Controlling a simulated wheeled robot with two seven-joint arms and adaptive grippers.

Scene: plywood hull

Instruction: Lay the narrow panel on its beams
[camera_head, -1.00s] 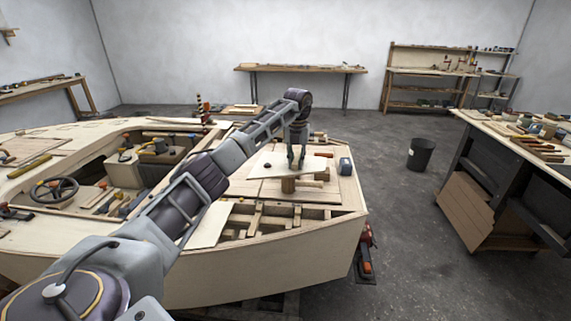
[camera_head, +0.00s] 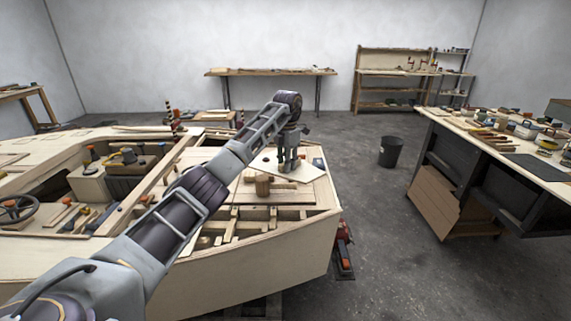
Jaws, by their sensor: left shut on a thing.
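My left gripper (camera_head: 288,168) points down over the boat's front deck, at the far end of my outstretched arm. It is shut on a pale, narrow panel (camera_head: 309,173), which sits at or just above the wooden deck boards (camera_head: 285,197). I cannot tell whether the panel touches them. A wooden mallet (camera_head: 262,185) is on the near side of the gripper. Bare beams (camera_head: 232,226) show in the open part of the hull nearer me. My arm hides part of this opening. My right gripper is not in view.
A small blue object (camera_head: 318,162) sits by the deck's right edge. A cluttered workbench (camera_head: 500,140) stands at the right, and a black bin (camera_head: 391,151) stands on the floor. A red tool (camera_head: 344,250) is beside the hull.

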